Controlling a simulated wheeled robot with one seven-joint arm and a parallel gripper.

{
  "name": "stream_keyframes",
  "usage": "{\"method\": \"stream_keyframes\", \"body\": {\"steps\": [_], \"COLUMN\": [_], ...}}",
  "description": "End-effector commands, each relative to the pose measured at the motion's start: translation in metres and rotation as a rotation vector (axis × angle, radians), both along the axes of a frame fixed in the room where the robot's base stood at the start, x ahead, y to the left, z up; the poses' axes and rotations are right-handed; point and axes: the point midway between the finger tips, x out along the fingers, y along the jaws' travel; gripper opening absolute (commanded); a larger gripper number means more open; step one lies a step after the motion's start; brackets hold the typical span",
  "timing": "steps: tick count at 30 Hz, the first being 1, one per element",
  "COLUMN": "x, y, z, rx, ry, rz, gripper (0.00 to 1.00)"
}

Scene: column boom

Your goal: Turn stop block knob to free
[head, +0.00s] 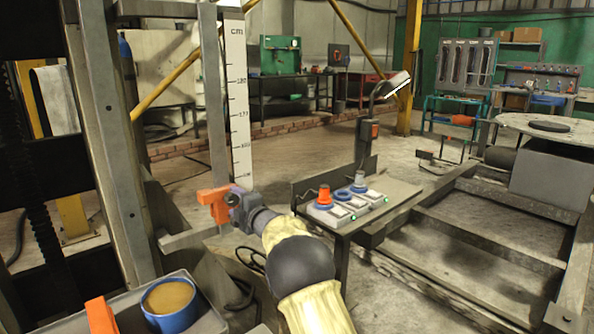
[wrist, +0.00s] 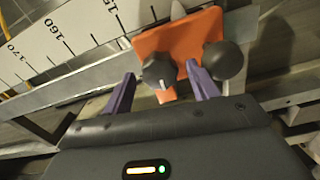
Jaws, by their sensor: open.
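The orange stop block (head: 213,203) sits on the upright rail beside the white scale in the head view. It also shows in the wrist view (wrist: 185,38). A dark round knob (wrist: 158,73) with a white pointer mark is on its lower left, the mark pointing roughly down in the picture. A second dark knob (wrist: 225,60) is at its right. My gripper (wrist: 161,70) is open, its purple fingers on either side of the marked knob; I cannot tell whether they touch it. In the head view my gripper (head: 236,196) is at the block, the knob hidden.
A small table (head: 388,192) with an orange button (head: 324,195) and other controls is right of my arm. A blue cup (head: 170,304) and an orange piece (head: 101,315) are at lower left. Open floor lies beyond.

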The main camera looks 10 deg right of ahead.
Motion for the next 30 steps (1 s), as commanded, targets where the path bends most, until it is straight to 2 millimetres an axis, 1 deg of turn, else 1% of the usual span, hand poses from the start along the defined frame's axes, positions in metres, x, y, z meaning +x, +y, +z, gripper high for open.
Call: {"method": "stream_keyframes", "body": {"steps": [1,15,30], "x": [0.0000,0.0002,0.0006], "y": [0.0002,-0.0004,-0.0012], "z": [0.0042,0.0047,0.0035], "rx": [0.052,0.521,0.976], "ry": [0.039,0.353,0.660], "rz": [0.000,0.000,-0.001], "gripper": [0.61,0.61,0.61]}}
